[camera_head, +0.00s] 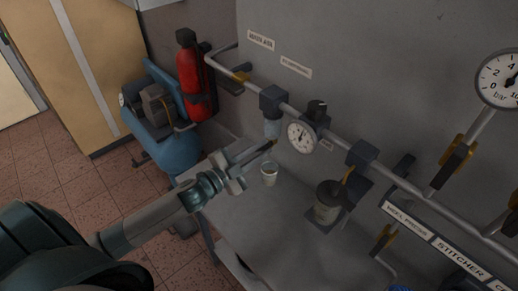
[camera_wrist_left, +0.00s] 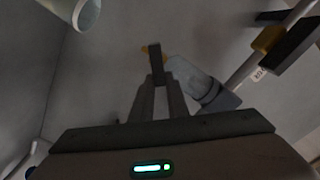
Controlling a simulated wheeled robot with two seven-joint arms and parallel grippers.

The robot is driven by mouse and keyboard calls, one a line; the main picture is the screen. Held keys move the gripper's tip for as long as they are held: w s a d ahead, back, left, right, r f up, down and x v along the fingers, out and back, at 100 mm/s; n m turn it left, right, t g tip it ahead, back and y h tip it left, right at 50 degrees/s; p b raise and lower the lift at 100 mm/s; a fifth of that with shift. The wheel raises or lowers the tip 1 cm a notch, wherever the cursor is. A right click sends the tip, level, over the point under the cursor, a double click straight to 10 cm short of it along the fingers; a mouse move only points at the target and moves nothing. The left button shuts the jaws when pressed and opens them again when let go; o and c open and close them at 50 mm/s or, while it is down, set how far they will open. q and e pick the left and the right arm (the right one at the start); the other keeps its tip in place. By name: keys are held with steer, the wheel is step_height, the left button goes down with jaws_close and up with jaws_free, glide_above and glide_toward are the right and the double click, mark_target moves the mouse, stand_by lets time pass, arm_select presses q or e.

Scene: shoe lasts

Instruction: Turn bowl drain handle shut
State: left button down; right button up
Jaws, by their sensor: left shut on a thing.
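The filter bowl (camera_head: 272,128) is a pale bluish cylinder hanging under a dark block (camera_head: 273,98) on the wall pipe. It also shows in the left wrist view (camera_wrist_left: 190,78). The bowl drain handle is a small dark bar with a yellow-orange bit, at the bowl's lower end; it shows in the left wrist view (camera_wrist_left: 155,53). My left gripper (camera_head: 256,158) reaches in from the left below the bowl. Its two fingers (camera_wrist_left: 158,78) are closed together on the handle. The fingertips hide part of the handle. My right gripper is not in view.
A white cup (camera_head: 269,176) stands on the grey bench (camera_head: 245,215) just under the gripper. A round gauge (camera_head: 301,137) is close right of the bowl. A dark lubricator (camera_head: 327,203) stands farther right. A red extinguisher (camera_head: 196,85) and blue compressor (camera_head: 170,150) are left.

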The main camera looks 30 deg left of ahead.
arm_select(q)
steer(key=shift+s+d+f+m+b, duration=0.1)
steer(key=shift+f+m+b, duration=0.2)
steer(key=shift+m, duration=1.1)
steer(key=shift+w+d+f+m+b, duration=0.1)
steer(key=shift+f+m+b, duration=0.15)
steer(key=shift+m, duration=1.15)
steer(key=shift+s+d+f+m+b, duration=0.1)
steer(key=shift+f+m+b, duration=0.2)
steer(key=shift+m, duration=1.1)
steer(key=c, duration=1.7)
jaws_free()
